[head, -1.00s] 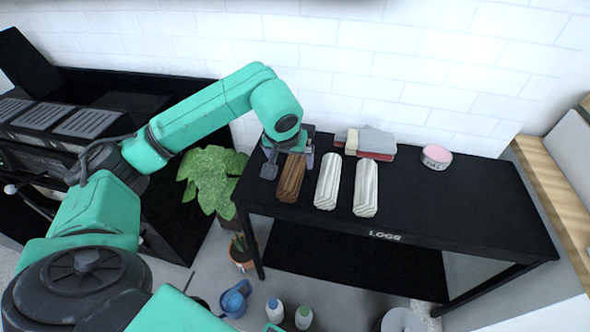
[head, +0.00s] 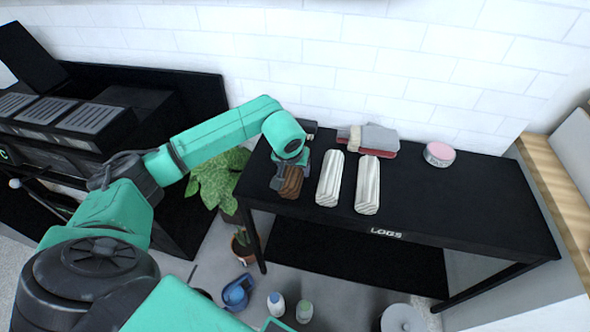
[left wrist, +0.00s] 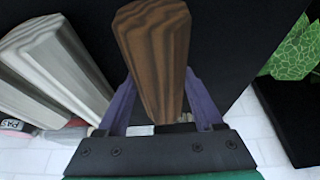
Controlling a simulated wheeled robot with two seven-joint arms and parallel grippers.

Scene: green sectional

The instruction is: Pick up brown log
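The brown log (head: 291,184) lies on the black table (head: 455,205), at the left end of a row beside two white logs (head: 329,178) (head: 368,185). My left gripper (head: 290,178) is low over the brown log and hides its far part in the head view. In the left wrist view, the brown log (left wrist: 155,55) lies between the two purple fingers of the left gripper (left wrist: 160,95). The fingers are spread, one on each side of it. Whether they touch it is not clear. My right gripper is not in view.
Folded cloths (head: 368,138) and a pink-topped round tin (head: 439,154) stand at the back of the table. A leafy plant (head: 217,183) is left of the table.

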